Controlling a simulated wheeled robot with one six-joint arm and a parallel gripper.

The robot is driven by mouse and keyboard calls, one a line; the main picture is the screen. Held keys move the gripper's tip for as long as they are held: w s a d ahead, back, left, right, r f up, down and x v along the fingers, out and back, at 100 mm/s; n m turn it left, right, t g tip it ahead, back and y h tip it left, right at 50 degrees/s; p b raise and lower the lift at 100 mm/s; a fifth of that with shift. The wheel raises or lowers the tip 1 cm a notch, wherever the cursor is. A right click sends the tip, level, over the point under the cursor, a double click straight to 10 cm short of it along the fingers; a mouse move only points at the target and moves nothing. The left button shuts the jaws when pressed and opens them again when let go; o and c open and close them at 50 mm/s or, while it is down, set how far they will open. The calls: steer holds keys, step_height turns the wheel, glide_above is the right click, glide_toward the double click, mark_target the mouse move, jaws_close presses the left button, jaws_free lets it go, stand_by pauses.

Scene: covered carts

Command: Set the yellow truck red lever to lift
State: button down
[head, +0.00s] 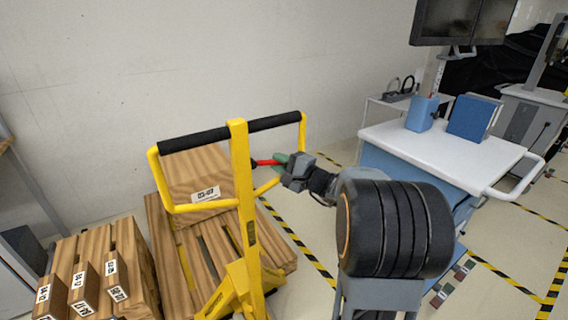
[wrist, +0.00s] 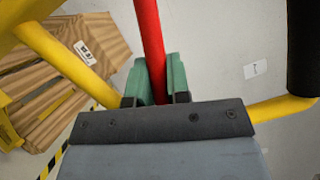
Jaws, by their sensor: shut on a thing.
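The yellow truck (head: 247,210) is a pallet truck with an upright yellow post and a looped handle with black grips. Its red lever (head: 266,162) sticks out to the right from the post, just below the grips. My gripper (head: 281,160) reaches in from the right and is shut on the lever's outer end. In the wrist view the red lever (wrist: 149,40) runs down between the green finger pads of my gripper (wrist: 154,82). The lever's tip is hidden behind the gripper body, and its base is out of that view.
A wooden pallet (head: 170,250) with a labelled wooden box (head: 198,190) stands behind the truck. More labelled wooden blocks (head: 84,285) are at the lower left. A white-topped cart (head: 440,150) stands at the right. Floor with striped tape lies between.

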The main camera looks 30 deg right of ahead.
steer(key=c, duration=1.1)
jaws_free()
steer(key=shift+s, duration=0.1)
steer(key=b+v, duration=0.2)
steer(key=v, duration=1.1)
steer(key=shift+s+d, duration=0.25)
steer(key=shift+s, duration=0.05)
